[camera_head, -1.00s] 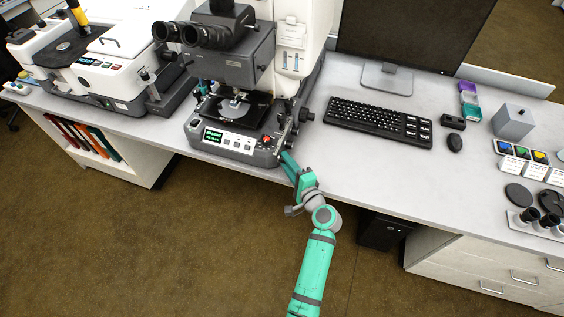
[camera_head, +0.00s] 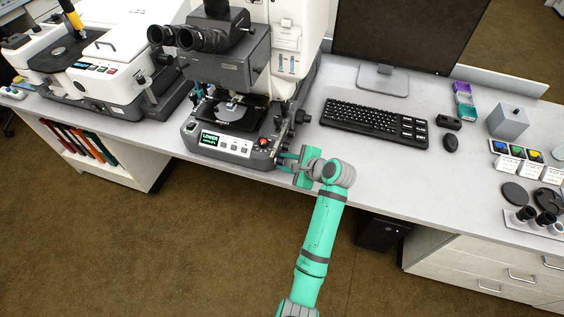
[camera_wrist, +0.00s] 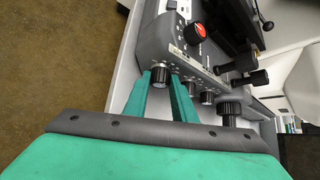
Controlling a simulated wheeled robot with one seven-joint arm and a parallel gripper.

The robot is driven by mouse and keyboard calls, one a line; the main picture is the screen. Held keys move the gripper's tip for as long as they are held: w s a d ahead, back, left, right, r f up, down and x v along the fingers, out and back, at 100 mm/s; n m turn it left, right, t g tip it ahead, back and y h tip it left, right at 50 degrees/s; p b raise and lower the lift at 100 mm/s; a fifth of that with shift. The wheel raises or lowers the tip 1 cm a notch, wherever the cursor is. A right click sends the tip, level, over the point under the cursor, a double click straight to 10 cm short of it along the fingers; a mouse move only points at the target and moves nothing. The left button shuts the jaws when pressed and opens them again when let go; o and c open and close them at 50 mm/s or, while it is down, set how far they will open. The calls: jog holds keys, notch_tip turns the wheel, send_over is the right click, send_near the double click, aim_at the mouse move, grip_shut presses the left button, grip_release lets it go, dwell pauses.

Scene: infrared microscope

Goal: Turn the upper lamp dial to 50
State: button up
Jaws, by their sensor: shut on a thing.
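The microscope (camera_head: 236,148) stands on the bench, with a small green-lettered display (camera_head: 208,138) on its front. The top line of the display looks like "LOWER"; the smaller line is not legible. In the wrist view, several small black knobs sit in a row on the side of the base. My gripper (camera_wrist: 163,77) is shut on the end knob (camera_wrist: 160,76) of that row, a finger on each side. Two other knobs (camera_wrist: 188,86) (camera_wrist: 206,97) are free beside it. Which knob is the upper lamp dial cannot be read. In the head view my gripper (camera_head: 281,161) is at the base's right side.
A red-topped dial (camera_wrist: 195,33) is on the base near the held knob. Larger black focus knobs (camera_wrist: 230,110) stick out to the right. A keyboard (camera_head: 375,120) lies right of the microscope. The floor in front is clear.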

jog(key=shift+w+d+r+g, duration=0.25)
jog(key=shift+w+r+g, duration=0.05)
jog(key=shift+r, duration=0.05)
jog(key=shift+r+m, duration=0.1)
jog(key=shift+m, duration=0.2)
jog(key=o, duration=1)
jog(key=shift+o, duration=0.2)
jog(key=shift+a+f, duration=0.1)
jog(key=shift+f, duration=0.1)
jog(key=shift+s, duration=0.1)
jog(key=v, duration=1.1)
